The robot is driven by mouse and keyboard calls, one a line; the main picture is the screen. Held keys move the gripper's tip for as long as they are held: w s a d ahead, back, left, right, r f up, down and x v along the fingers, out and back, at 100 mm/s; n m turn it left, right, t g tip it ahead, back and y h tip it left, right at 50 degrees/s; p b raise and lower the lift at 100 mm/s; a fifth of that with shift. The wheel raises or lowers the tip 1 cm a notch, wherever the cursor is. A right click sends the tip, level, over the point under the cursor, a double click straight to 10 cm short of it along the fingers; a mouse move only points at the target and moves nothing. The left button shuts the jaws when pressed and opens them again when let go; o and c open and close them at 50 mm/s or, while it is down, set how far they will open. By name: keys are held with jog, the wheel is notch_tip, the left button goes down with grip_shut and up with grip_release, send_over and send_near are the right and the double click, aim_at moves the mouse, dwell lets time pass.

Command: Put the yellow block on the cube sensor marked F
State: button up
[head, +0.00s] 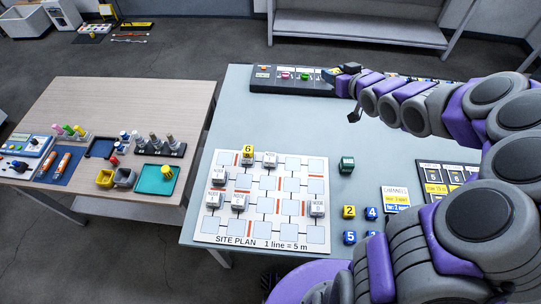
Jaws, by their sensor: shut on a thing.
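My gripper (341,78) is at the back of the grey table, by the right part of a black rack (262,87). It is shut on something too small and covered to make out. A yellow block marked 6 (248,150) sits at the top of the site plan board (208,237), seemingly on a cube sensor. Another yellow block, marked 2 (349,212), lies on the table right of the board. Several grey cube sensors stand on the board, including one at the left (218,177) and one at the right (317,208). Their letters are too small to read, so I cannot tell which is F.
A dark green cube (346,165) stands right of the board. Blue number blocks (371,213) lie near a card (396,197). A wooden table (130,93) at the left holds trays and racks. Bare grey table lies between board and rack.

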jog(key=s+a+f+n+g+y, duration=0.2)
jog(key=a+f+n+g+y, duration=0.1)
jog(key=f, duration=0.5)
jog(key=s+a+f+n+g+y, duration=0.2)
jog(key=s+a+f+n, duration=0.1)
jog(key=f, duration=0.6)
jog(key=s+a+f+n+g+y, duration=0.1)
jog(key=s+a+f+n+g, duration=0.3)
jog(key=s, duration=0.4)
jog(key=s+a+f+n+g+y, duration=0.2)
jog(key=s+a+f+n+g, duration=0.15)
jog(key=s+f, duration=0.4)
jog(key=b, duration=0.3)
send_over(270, 157)
jog(key=shift+w+f+m+t, duration=0.1)
jog(key=shift+f+m+t, duration=0.15)
jog(key=shift+m, duration=0.2)
jog(key=shift+f+b, duration=0.3)
jog(key=shift+f, duration=1.45)
jog(key=shift+f, duration=0.2)
jog(key=o, duration=1.1)
jog(key=shift+f, duration=0.15)
